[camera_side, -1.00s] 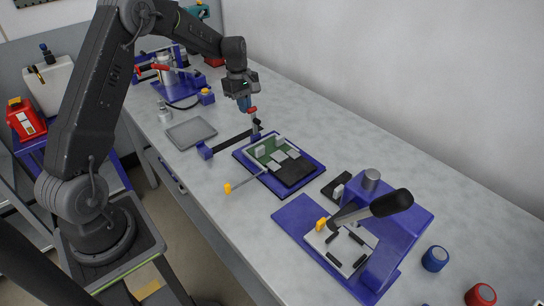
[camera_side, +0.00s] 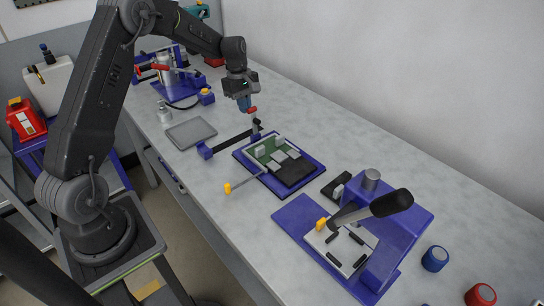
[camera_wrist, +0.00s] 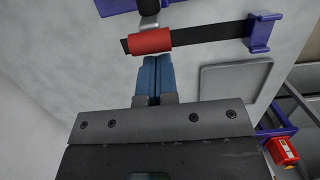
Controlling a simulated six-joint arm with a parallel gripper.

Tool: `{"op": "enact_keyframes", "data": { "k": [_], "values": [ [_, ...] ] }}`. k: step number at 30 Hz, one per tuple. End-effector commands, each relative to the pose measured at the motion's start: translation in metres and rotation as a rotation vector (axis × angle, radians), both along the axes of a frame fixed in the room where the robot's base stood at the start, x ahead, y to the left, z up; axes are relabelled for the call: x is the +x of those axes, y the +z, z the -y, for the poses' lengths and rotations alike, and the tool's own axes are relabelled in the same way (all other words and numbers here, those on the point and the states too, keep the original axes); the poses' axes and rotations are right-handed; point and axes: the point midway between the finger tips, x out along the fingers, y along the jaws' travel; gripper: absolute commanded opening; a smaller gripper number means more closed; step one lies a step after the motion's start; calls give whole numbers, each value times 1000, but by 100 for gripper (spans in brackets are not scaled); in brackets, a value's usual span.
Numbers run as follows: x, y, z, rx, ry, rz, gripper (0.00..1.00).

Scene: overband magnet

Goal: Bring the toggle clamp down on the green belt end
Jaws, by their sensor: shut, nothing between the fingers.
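A red grip (camera_side: 252,110) tops a dark upright piece (camera_side: 257,126) on a small blue base; this may be the toggle clamp. In the wrist view the red grip (camera_wrist: 150,41) lies across a black bar, just ahead of my fingertips. My gripper (camera_side: 244,103) points down, shut and empty, close to the grip. Its blue fingers (camera_wrist: 153,72) are together; whether they touch the grip I cannot tell. A green piece (camera_side: 261,150) lies on a blue plate (camera_side: 240,153) under grey and black blocks. I cannot tell whether it is the belt end.
A black bar (camera_side: 232,140) runs from a blue bracket (camera_side: 205,152) to the upright piece. A grey tray (camera_side: 191,133) lies left of it. A yellow-tipped rod (camera_side: 242,182) sticks out from the blue plate. A blue stand with a black handle (camera_side: 391,203) is at right.

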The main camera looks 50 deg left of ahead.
Motion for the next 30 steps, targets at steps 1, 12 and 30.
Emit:
{"op": "enact_keyframes", "data": {
  "k": [1,12,30],
  "values": [
    [0,0,0,0,0,0,0],
    [0,-3,8,-1,-1,-1,0],
    [0,-13,29,-1,-1,0,0]
  ]
}}
